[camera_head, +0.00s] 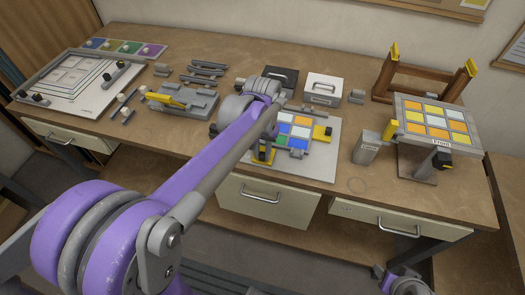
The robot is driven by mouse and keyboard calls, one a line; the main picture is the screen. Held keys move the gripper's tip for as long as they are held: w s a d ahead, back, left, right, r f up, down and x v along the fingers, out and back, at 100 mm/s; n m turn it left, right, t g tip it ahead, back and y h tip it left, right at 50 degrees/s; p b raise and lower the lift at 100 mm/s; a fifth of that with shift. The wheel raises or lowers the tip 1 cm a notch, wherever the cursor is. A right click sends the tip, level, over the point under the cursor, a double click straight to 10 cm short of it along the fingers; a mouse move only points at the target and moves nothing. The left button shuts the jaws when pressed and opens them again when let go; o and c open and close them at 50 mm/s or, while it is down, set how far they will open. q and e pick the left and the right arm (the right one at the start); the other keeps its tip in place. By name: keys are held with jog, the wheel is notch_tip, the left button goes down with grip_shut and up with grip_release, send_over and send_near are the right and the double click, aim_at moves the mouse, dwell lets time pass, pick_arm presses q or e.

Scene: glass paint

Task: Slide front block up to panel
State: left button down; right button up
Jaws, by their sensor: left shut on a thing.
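The panel (301,131) is a grid of coloured glass squares, white, orange, blue and green, lying flat on a pale board (322,172). A yellow block with a dark knob (263,154) is at the panel's front left edge. Another yellow block with a dark knob (321,133) is at its right side. My left gripper (269,132) is over the panel's left side, low beside the front left block. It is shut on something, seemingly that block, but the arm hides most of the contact. Any gap between block and panel is too small to tell.
A stand with yellow and orange tiles marked Front (437,119) and a grey container (366,147) are on the right. A wooden frame (424,79), white box (323,88) and black box (281,79) stand behind. A grey fixture (184,102) is left. The front centre table strip is clear.

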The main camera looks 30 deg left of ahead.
pick_arm(q)
jog(key=shift+w+a, duration=0.2)
jog(key=shift+w, duration=0.5)
jog(key=shift+w+a, duration=0.15)
jog(key=shift+w, duration=0.55)
jog(key=c, duration=0.7)
grip_release()
jog(key=shift+r, duration=0.1)
notch_tip(320, 180, up, 11)
jog(key=shift+f, duration=0.15)
jog(key=shift+s, duration=0.15)
jog(key=s+d+f+m+t, duration=0.1)
jog(key=s+d+f, duration=0.1)
jog(key=s+f, duration=0.2)
jog(key=s+d+f+t, duration=0.2)
jog(key=s+d+f, duration=0.1)
jog(key=s, duration=0.4)
jog(key=s+d+f+m+t, duration=0.1)
jog(key=s+d+f+t, duration=0.1)
jog(key=s+f, duration=0.3)
jog(key=shift+s+d+f+m, duration=0.15)
jog(key=shift+s+f+m, duration=0.15)
jog(key=shift+s+f, duration=0.15)
